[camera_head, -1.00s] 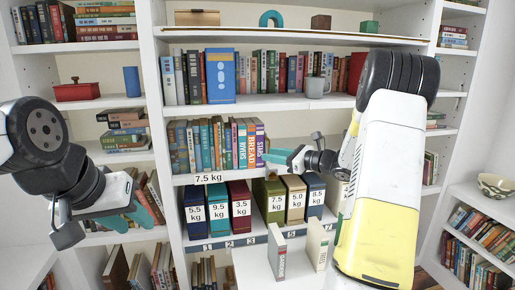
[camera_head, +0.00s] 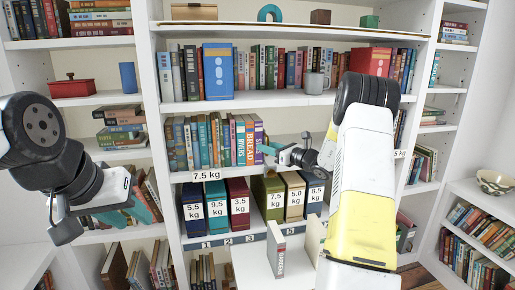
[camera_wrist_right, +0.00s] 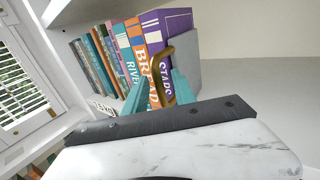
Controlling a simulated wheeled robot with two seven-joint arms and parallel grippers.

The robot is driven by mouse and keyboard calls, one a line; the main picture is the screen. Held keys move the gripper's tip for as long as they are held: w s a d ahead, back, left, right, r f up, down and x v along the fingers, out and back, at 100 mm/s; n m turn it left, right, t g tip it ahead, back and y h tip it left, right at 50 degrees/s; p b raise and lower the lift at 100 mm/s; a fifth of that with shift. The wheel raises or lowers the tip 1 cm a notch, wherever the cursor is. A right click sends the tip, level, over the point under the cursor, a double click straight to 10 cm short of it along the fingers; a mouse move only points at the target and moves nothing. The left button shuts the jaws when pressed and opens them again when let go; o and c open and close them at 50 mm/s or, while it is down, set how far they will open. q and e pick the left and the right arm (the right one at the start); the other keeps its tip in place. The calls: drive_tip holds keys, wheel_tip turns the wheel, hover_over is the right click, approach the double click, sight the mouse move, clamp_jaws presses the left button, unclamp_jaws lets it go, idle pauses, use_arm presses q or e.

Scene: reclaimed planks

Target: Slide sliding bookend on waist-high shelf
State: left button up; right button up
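The sliding bookend (camera_wrist_right: 186,60) is a grey upright plate with a brown loop handle (camera_wrist_right: 168,78). It stands at the right end of the book row on the waist-high shelf, beside the purple book (camera_wrist_right: 168,22). My right gripper (camera_wrist_right: 160,92) is open, its teal fingers apart on either side of the handle; I cannot tell whether they touch it. In the head view the right gripper (camera_head: 268,153) is at the row's right end and largely hides the bookend. My left gripper (camera_head: 128,211) is open and empty, low at the left in front of the side shelves.
The book row (camera_head: 212,143) fills the shelf's left part, above a 7.5 kg label (camera_head: 207,175). Bare shelf lies right of the bookend. Weighted binders (camera_head: 217,207) stand on the shelf below.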

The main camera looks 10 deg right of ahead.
clamp_jaws()
idle(1.4)
